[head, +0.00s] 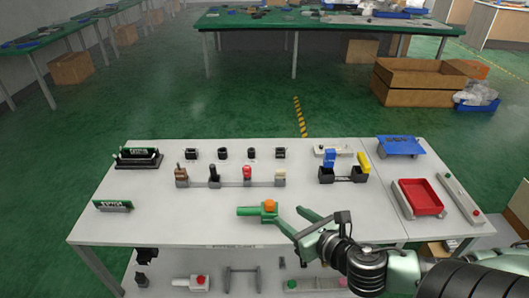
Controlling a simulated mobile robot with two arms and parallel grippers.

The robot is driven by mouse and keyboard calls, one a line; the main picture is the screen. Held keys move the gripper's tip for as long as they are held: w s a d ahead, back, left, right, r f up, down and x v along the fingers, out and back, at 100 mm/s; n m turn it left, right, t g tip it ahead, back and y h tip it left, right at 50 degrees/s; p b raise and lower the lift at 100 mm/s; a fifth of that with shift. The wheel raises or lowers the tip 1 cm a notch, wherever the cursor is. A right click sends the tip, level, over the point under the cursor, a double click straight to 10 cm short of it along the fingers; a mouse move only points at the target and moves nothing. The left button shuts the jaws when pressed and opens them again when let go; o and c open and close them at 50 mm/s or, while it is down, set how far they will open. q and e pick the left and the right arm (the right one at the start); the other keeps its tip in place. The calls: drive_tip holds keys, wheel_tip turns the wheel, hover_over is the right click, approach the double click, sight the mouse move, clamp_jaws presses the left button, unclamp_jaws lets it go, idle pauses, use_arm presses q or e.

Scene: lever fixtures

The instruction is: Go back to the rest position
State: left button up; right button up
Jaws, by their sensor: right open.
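My right gripper (296,222) comes in from the lower right over the front part of the white table (190,221). Its green fingers are spread apart and nothing shows between them. A green fixture with an orange knob (270,206) is just left of the fingertips; I cannot tell whether they touch it. My left gripper is not in view.
Several small lever fixtures (247,174) stand in a row behind the gripper. Black bins with blue and yellow parts (343,174) and a red tray (420,197) are to the right. Cardboard boxes (418,82) stand on the floor beyond.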

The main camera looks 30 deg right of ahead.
drive_tip(key=s+f+m+g+h, duration=0.3)
drive_tip(key=s+f+m+g, duration=0.35)
drive_tip(key=m, duration=1.25)
drive_tip(key=s+a+f+m+g+y, duration=0.2)
drive_tip(key=s+a+f+m, duration=0.15)
drive_tip(key=a+m, duration=0.35)
drive_tip(key=s+a+f+m+g+y, duration=0.25)
drive_tip(key=s+a+m, duration=0.25)
drive_tip(key=m, duration=0.3)
wheel_tip(320, 180, down, 25)
drive_tip(key=s+h, duration=0.1)
drive_tip(key=s+d+f, duration=0.1)
drive_tip(key=s+f, duration=0.7)
drive_tip(key=s+d+f+g, duration=0.1)
drive_tip(key=s+d+f, duration=0.1)
drive_tip(key=s+f, duration=0.7)
drive_tip(key=shift+s+d+f+n+g, duration=0.15)
drive_tip(key=shift+d+f+n+g, duration=0.05)
drive_tip(key=shift+d+n+g, duration=0.1)
